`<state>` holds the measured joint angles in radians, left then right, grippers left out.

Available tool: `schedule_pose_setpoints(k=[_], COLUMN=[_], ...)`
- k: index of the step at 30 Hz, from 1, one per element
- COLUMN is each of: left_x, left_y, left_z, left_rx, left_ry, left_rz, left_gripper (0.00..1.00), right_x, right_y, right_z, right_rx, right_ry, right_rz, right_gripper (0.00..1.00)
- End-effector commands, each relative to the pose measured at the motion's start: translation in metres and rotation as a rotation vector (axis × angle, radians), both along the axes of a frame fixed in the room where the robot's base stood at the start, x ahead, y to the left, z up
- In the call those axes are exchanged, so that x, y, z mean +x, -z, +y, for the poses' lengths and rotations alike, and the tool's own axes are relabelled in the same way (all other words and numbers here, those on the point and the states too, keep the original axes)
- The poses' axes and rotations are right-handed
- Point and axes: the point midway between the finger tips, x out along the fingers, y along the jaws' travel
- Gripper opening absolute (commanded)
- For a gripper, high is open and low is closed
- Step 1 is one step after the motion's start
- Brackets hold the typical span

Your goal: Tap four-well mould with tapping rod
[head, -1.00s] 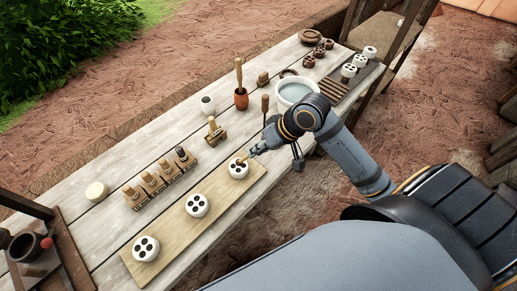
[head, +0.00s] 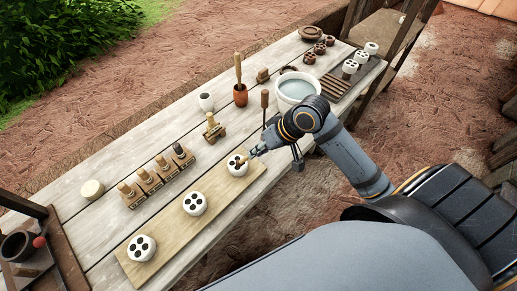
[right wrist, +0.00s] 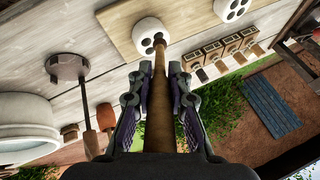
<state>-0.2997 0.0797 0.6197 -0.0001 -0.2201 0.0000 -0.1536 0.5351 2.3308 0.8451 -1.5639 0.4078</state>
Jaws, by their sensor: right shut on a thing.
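My right gripper (head: 256,151) is shut on the tapping rod (head: 242,160), a light wooden stick. In the right wrist view the rod (right wrist: 159,100) runs between the fingers, its far end at the white four-well mould (right wrist: 149,35). In the head view this mould (head: 237,169) is at the right end of a pale board (head: 170,229). I cannot tell whether the rod tip touches it. Two more white four-well moulds, a middle one (head: 195,204) and a left one (head: 142,248), sit on the same board. My left gripper is not in view.
A rack of wooden-handled tools (head: 158,182) stands behind the board. A white water bowl (head: 296,90) is to the right, close to my right arm. A dark tray (head: 45,262) is at the left.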

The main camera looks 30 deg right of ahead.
Motion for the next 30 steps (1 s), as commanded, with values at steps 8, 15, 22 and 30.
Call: schedule_pose_setpoints(k=[8, 15, 22, 30], left_x=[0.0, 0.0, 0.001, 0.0], left_y=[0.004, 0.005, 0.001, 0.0], left_z=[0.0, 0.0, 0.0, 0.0], left_rx=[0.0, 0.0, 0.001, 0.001], left_ry=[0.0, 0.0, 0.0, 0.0], left_rz=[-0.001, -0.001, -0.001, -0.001], left_gripper=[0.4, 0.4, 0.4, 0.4], right_x=[0.0, 0.0, -0.001, -0.001], right_y=[0.009, 0.013, 0.017, 0.016], right_z=[0.0, 0.0, 0.0, 0.0], right_rx=[0.002, 0.001, 0.0, -0.001], right_ry=[0.0, 0.0, 0.0, 0.0], right_rz=[0.001, 0.001, 0.003, 0.005], right_gripper=[0.0, 0.0, 0.0, 0.0])
